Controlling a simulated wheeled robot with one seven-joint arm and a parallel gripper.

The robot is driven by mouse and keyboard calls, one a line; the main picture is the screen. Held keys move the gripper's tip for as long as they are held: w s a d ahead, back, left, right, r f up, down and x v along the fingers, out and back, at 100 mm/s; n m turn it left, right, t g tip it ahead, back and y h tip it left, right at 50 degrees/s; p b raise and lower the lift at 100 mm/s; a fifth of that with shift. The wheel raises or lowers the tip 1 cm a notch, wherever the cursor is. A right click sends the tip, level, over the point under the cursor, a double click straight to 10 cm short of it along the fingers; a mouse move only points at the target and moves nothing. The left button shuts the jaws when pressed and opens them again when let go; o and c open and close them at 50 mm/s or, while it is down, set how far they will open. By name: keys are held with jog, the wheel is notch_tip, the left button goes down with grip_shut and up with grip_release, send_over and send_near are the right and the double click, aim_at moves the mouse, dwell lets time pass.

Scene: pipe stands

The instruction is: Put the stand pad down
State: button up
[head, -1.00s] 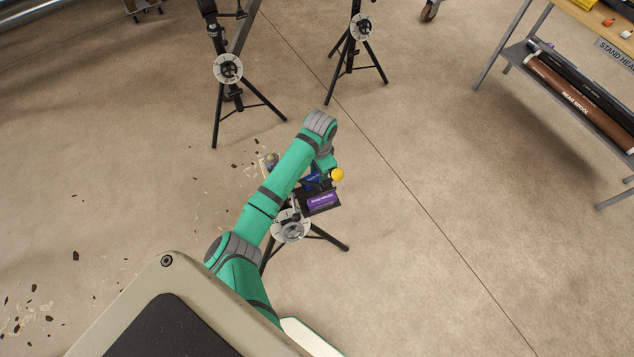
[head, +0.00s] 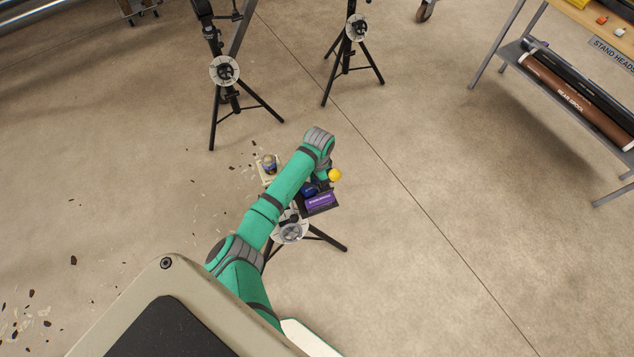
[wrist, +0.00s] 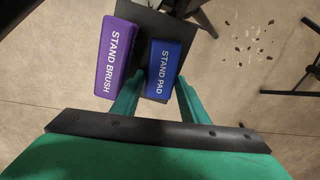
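The blue stand pad (wrist: 166,68) is between my gripper's (wrist: 160,78) two green fingers, which lie close against its sides. It also shows in the head view (head: 310,189), partly behind my arm. The pad is over a dark tray (wrist: 187,28) and appears to rest on it. The purple stand brush (wrist: 117,58) lies on the same tray just left of the pad, and shows in the head view (head: 319,200). The pad's underside is hidden.
The tray is by a near black tripod with a pale round disc (head: 291,231). A yellow ball (head: 334,174) is at the tray's far side. Two more tripods (head: 225,72) (head: 356,28) stand behind. A shelf cart (head: 560,90) is at right. Floor between is clear.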

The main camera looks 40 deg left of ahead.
jog(key=shift+r, duration=0.15)
notch_tip(320, 180, up, 12)
jog(key=shift+w, duration=0.25)
dwell(0.4)
jog(key=shift+s, duration=0.1)
jog(key=shift+d, duration=0.15)
